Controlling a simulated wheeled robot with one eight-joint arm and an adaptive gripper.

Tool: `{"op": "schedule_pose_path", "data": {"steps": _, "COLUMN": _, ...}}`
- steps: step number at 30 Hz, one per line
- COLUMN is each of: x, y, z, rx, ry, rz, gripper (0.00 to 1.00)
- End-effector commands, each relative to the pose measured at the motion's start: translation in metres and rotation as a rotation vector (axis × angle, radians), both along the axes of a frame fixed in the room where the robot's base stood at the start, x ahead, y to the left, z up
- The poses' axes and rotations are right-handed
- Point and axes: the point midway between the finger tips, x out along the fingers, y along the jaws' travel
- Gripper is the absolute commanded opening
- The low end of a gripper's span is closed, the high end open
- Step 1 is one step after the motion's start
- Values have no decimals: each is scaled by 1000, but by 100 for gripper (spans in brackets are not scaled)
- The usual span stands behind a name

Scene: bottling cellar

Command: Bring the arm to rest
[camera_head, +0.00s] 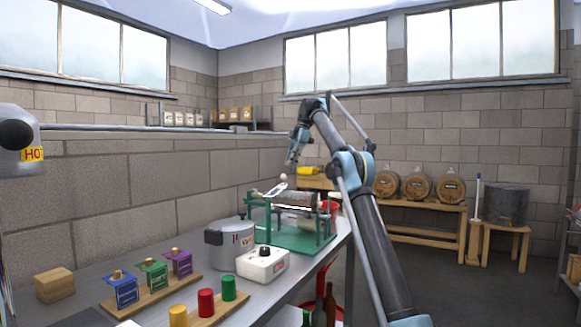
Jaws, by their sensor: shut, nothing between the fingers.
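My arm (367,225) rises from the bottom right edge, leans left and bends at its top. From there the wrist hangs down to my gripper (290,161). The gripper points downward above the far end of the bench and the green-framed machine (290,240). It is small in the picture; its fingers are shut and hold nothing. A gap shows between the gripper and the machine below it.
The metal bench (206,283) carries a grey pot (229,244), a white box with a black knob (262,264), coloured blocks and cylinders, and a wooden block (54,285). Barrels (420,187) stand on a wooden table at the back. Floor at the right looks clear.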

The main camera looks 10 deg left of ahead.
Motion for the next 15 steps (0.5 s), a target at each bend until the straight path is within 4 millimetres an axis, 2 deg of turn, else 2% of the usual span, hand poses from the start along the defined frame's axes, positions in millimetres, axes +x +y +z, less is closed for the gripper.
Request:
{"op": "schedule_pose_path", "data": {"steps": 8, "x": 1, "y": -8, "z": 2, "rx": -3, "ry": -2, "rz": -20, "gripper": 0}}
{"op": "schedule_pose_path", "data": {"steps": 15, "x": -5, "y": -34, "z": 12, "rx": -40, "ry": -21, "rz": -182, "gripper": 0}}
